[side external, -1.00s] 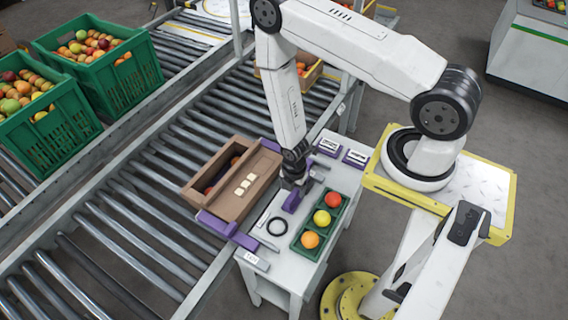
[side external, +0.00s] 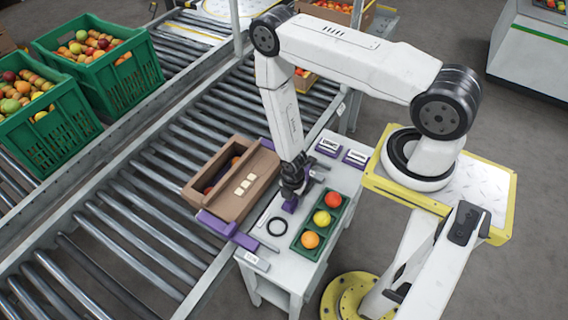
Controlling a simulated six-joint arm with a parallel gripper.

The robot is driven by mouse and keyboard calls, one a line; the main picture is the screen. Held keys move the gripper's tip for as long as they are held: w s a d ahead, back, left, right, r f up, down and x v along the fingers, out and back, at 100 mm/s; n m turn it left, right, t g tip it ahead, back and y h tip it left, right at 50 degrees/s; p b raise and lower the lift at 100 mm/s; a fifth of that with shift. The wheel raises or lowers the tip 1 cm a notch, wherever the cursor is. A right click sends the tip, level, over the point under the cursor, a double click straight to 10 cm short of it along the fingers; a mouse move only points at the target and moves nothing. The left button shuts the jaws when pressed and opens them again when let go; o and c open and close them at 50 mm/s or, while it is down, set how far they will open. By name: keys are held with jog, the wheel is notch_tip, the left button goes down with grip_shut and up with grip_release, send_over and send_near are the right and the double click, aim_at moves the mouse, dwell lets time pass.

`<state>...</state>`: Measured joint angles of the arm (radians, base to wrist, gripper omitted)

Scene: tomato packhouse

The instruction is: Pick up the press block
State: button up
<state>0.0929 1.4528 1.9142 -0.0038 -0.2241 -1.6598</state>
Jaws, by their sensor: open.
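A small purple block (side external: 290,206), which looks like the press block, stands on the white bench (side external: 262,284) to the left of the green tray. My gripper (side external: 292,194) points down right over this block and hides much of it. The jaws are open, but the fingers are dark and small. I cannot tell from this view whether they are around the block or just above it.
A green tray (side external: 302,249) with several tomatoes lies right of my gripper, and a black ring (side external: 269,222) in front. A brown carton (side external: 236,208) sits on the left in a purple cradle (side external: 217,225). Two purple labelled blocks (side external: 328,147) (side external: 356,158) stand behind.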

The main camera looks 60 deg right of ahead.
grip_shut()
jog(key=shift+r, duration=0.2)
dwell(0.3)
jog(key=shift+r, duration=4.8)
jog(key=c, duration=0.7)
grip_release()
grip_shut()
